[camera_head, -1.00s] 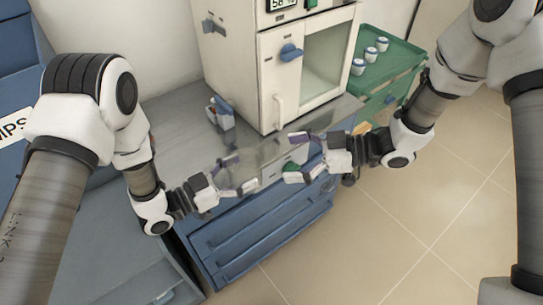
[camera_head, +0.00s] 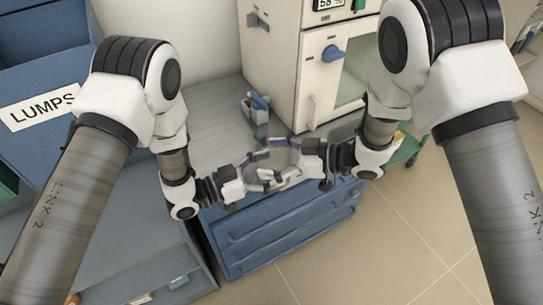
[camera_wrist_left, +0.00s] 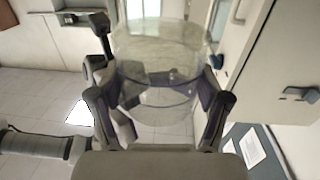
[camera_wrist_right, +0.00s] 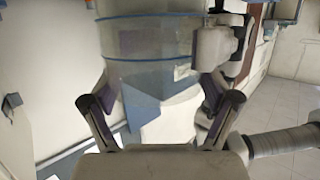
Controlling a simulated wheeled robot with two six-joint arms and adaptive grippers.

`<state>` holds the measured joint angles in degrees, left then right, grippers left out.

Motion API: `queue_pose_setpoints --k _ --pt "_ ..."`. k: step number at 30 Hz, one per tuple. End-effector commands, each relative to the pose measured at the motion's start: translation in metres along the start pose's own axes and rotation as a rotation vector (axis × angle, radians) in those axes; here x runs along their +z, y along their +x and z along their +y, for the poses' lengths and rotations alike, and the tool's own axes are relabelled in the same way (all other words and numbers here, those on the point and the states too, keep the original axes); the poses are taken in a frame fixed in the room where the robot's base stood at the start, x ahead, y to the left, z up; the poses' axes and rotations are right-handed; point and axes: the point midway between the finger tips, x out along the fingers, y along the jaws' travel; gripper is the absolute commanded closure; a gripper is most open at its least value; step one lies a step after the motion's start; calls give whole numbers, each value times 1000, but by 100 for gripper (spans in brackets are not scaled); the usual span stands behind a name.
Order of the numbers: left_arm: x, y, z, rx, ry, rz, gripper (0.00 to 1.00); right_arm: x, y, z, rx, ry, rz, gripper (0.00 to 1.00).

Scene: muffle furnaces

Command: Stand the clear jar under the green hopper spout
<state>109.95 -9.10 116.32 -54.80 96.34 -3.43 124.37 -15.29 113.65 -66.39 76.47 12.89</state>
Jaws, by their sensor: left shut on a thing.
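The clear jar (camera_head: 270,163) is held above the front edge of the grey counter. My left gripper (camera_head: 258,170) is shut on its side. The jar also shows between the left fingers in the left wrist view (camera_wrist_left: 160,75). My right gripper (camera_head: 288,160) faces the jar from the other side. Its fingers are spread on either side of the jar (camera_wrist_right: 150,60) and look open; whether they touch it is unclear. A green piece (camera_head: 6,182) shows at the left edge; I cannot tell whether it belongs to the green hopper. No green spout is clearly visible.
A white furnace (camera_head: 272,55) with a blue handle stands behind the jar. A blue unit labelled LUMPS (camera_head: 40,107) stands at left. Blue drawers (camera_head: 285,230) are below; open floor lies right.

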Motion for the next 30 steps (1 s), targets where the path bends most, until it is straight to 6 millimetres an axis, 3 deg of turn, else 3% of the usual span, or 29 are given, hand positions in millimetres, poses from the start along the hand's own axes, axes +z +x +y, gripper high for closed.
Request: queue_pose_setpoints --k 1,2,5,6,8,20,23,30 --pt "0 0 0 0 1 0 69 0 0 0 -2 0 0 46" --pt "0 0 0 0 1 0 68 0 0 -1 -2 0 0 57" --pt "0 0 0 0 1 1 68 0 0 -1 -4 0 0 58" --pt "0 0 0 0 2 1 19 0 0 -2 -5 0 0 64" --pt "0 0 0 0 2 1 0 0 0 -2 -6 0 -1 64" --pt "0 -4 -1 -1 0 0 0 0 0 -1 -2 0 0 64" --pt "0 -16 -2 -4 -2 0 0 0 0 0 -2 0 0 64" --pt "0 -76 -3 -9 -5 1 0 0 0 0 -2 -1 0 64"
